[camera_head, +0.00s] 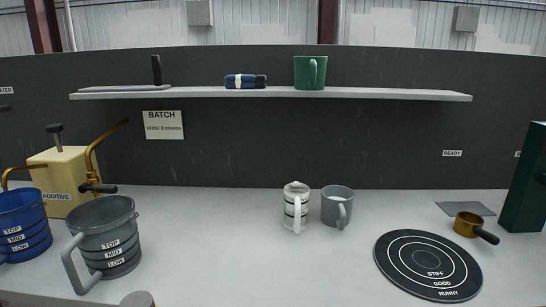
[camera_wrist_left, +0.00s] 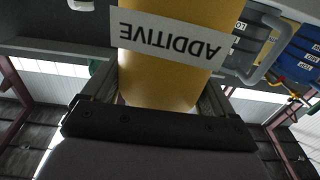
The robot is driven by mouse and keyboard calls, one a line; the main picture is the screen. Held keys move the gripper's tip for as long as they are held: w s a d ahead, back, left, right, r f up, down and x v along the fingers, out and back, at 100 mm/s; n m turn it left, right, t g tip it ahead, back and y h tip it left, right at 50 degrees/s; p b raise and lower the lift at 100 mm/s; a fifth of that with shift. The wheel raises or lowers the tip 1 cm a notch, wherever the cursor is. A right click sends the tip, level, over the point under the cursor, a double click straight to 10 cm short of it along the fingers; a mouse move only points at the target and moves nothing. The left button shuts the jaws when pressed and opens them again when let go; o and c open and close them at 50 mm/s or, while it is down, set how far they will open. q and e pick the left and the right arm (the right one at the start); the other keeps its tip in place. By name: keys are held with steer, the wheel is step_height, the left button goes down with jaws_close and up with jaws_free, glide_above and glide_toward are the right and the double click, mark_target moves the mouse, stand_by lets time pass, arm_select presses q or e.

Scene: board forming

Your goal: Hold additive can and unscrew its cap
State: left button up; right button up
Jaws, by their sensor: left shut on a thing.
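A yellow can with a white ADDITIVE label (camera_wrist_left: 165,92) fills the middle of the left wrist view, where the label reads upside down. My left gripper (camera_wrist_left: 158,96) is shut on it, with a finger along each side. The can's cap is not visible in that view. My right gripper is not in view.
A grey pitcher (camera_head: 108,237) and a blue pitcher (camera_head: 22,226) stand at left. A white striped mug (camera_head: 296,207) and a grey mug (camera_head: 336,207) stand mid-table. A black round mat (camera_head: 428,266) and a brass pan (camera_head: 467,223) lie at right. The front middle is clear.

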arm_select(q)
steer(key=shift+s+f, duration=0.3)
steer(key=shift+s, duration=0.25)
